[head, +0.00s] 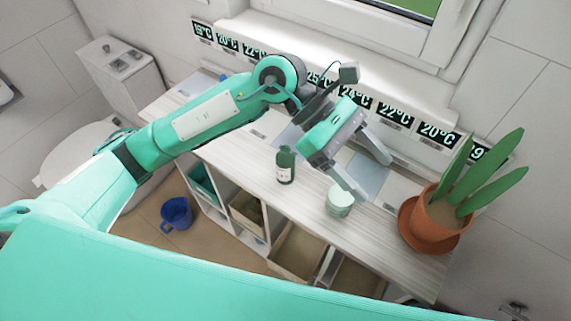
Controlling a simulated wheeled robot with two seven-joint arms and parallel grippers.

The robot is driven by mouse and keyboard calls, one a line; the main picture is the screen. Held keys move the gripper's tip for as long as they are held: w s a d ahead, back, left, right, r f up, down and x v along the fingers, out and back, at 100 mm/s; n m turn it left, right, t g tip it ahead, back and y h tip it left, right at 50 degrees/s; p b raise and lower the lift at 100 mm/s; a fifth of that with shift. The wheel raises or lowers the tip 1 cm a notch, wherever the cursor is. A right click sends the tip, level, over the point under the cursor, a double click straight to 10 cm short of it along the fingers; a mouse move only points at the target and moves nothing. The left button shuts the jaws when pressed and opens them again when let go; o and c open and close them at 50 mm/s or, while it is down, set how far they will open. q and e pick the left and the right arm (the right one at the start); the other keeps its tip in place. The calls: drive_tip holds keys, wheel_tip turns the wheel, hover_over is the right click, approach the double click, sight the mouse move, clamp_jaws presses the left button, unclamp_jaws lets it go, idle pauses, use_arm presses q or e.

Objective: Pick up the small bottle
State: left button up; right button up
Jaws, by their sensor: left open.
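A small dark green bottle (285,166) with a pale label stands upright on the light wooden cart top (258,176). My left gripper (375,180) is open, with its two grey fingers apart and nothing seen between them. It is to the right of the bottle and does not touch it. A round pale green jar (339,203) stands right of the bottle, close to the lower finger; I cannot tell if they touch. My right gripper is not in view.
A potted plant (437,220) stands on a saucer at the right end of the cart. Number cards (395,115) line the wall behind. Open shelves with bins (246,212) are below. A blue bucket (176,214) is on the floor, and a toilet (75,150) is at left.

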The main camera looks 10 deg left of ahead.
use_arm(q)
drive_tip(key=w+a+f+m+t+y, duration=0.2)
drive_tip(key=w+a+f+t+y, duration=0.15)
drive_tip(key=w+a+y, duration=0.3)
drive_tip(key=t+y, duration=0.2)
drive_tip(key=y, duration=0.3)
approach(286, 150)
drive_tip(key=shift+w, duration=0.15)
wheel_tip(286, 150, down, 8)
drive_tip(key=shift+a+f+p, duration=0.1)
drive_tip(key=shift+f+p, duration=0.05)
drive_tip(key=shift+p, duration=0.95)
drive_tip(key=shift+f+p, duration=0.55)
wheel_tip(286, 150, down, 3)
drive_tip(key=shift+a+f+p, duration=0.15)
drive_tip(key=shift+p, duration=0.55)
drive_tip(key=shift+w+f, duration=0.1)
drive_tip(key=shift+f, duration=0.25)
drive_tip(key=shift+c, duration=0.5)
